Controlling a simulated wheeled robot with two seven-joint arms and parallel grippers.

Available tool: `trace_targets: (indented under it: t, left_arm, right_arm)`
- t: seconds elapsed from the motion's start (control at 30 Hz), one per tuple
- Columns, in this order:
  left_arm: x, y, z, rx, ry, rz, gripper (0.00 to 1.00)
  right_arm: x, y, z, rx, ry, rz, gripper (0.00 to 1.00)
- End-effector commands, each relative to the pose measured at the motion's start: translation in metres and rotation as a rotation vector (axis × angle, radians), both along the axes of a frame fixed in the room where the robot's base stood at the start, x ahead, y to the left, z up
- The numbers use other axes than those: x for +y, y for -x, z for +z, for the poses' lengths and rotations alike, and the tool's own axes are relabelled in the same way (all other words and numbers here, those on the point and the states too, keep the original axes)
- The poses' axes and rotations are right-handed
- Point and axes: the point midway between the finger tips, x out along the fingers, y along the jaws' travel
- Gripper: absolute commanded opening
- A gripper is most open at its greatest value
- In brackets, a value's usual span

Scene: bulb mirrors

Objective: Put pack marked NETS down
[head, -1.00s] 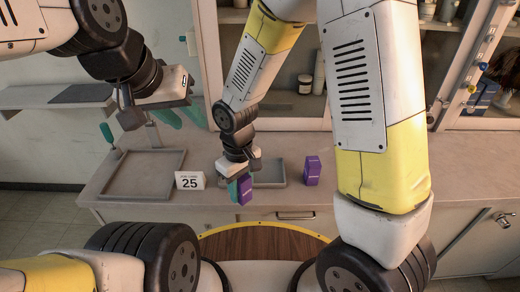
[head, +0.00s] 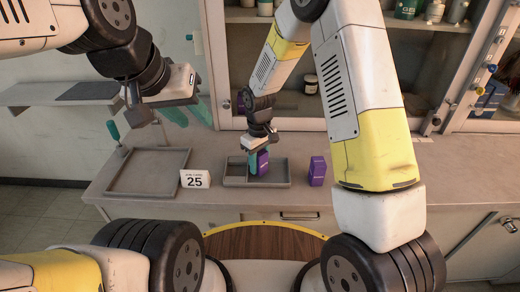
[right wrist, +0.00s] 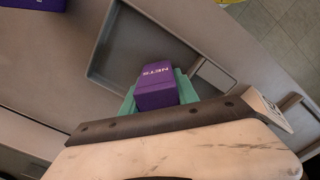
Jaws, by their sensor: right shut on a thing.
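The purple pack marked NETS (right wrist: 157,84) is held between the teal fingers of my right gripper (right wrist: 160,92); its lettering reads clearly in the right wrist view. In the head view my right gripper (head: 257,162) holds this pack (head: 263,164) upright at the small grey divided tray (head: 270,186), close to the divider. I cannot tell whether the pack touches the tray floor. The tray also shows beyond the pack in the right wrist view (right wrist: 100,62). My left gripper (head: 188,112) is open and empty, above the back left of the counter.
A second purple pack (head: 317,171) stands on the counter right of the small tray. A white card reading 25 (head: 195,179) stands to its left. A larger empty grey tray (head: 148,190) lies further left, beside a green-handled item (head: 113,131). Glass-fronted cabinets stand behind.

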Motion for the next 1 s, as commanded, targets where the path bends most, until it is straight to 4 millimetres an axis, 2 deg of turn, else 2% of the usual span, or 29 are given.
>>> trace_targets:
  t: [0.07, 0.4, 0.43, 0.47, 0.83, 1.0]
  left_arm:
    - [0.0, 0.0, 0.0, 0.0, 0.0, 0.0, 0.36]
    - [0.0, 0.0, 0.0, 0.0, 0.0, 0.0, 0.36]
    - [0.0, 0.0, 0.0, 0.0, 0.0, 0.0, 0.36]
    - [0.0, 0.0, 0.0, 0.0, 0.0, 0.0, 0.36]
    - [0.0, 0.0, 0.0, 0.0, 0.0, 0.0, 0.36]
    - [0.0, 0.0, 0.0, 0.0, 0.0, 0.0, 0.36]
  right_arm:
    - [0.0, 0.0, -0.008, 0.0, 0.0, 0.0, 0.0]
    - [0.0, 0.0, -0.011, -0.001, 0.0, 0.0, 0.0]
    - [0.0, 0.0, -0.01, -0.001, 0.0, 0.0, 0.4]
    - [0.0, 0.0, -0.01, -0.001, 0.0, 0.0, 0.45]
    - [0.0, 0.0, -0.007, -0.003, -0.001, -0.001, 0.45]
    - [0.0, -0.001, 0.018, -0.006, -0.003, -0.002, 0.45]
